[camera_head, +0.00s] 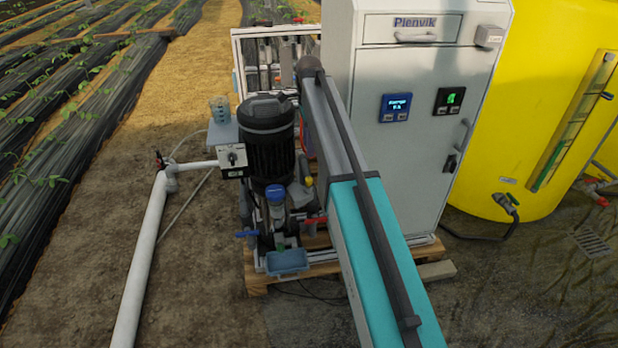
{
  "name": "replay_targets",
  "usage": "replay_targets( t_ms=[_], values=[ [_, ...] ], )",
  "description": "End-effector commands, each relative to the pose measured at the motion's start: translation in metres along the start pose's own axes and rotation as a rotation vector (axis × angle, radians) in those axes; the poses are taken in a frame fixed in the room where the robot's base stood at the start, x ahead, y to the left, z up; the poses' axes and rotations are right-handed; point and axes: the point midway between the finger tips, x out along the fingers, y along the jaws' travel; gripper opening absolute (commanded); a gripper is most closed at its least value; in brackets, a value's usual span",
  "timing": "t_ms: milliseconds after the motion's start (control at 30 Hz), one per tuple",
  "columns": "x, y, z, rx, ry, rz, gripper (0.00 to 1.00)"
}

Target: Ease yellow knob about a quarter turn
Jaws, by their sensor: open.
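A small yellow part (308,181) shows just left of my arm, beside the black pump motor (267,140). It may be the yellow knob, but it is too small to tell its shape or how it is turned. My teal and grey arm reaches up from the lower right and covers much of the skid. My gripper is not visible; the far end of the arm is hidden behind its nearer link.
A grey control cabinet (417,180) stands right of my arm, with a yellow tank (540,110) beyond it. Blue and red valve handles and a blue tray (287,262) sit low on the wooden pallet (256,284). A white pipe (143,255) runs along open ground at left.

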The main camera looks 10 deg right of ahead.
Motion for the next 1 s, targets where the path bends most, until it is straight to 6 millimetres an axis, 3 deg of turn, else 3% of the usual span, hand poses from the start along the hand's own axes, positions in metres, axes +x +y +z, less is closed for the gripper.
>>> replay_targets(
  t_ms=[533,1000],
  values=[
    [0.009,0.000,0.001,-0.002,0.000,0.000,0.41],
    [0.068,0.001,0.001,-0.003,0.000,0.001,0.41]
  ],
)
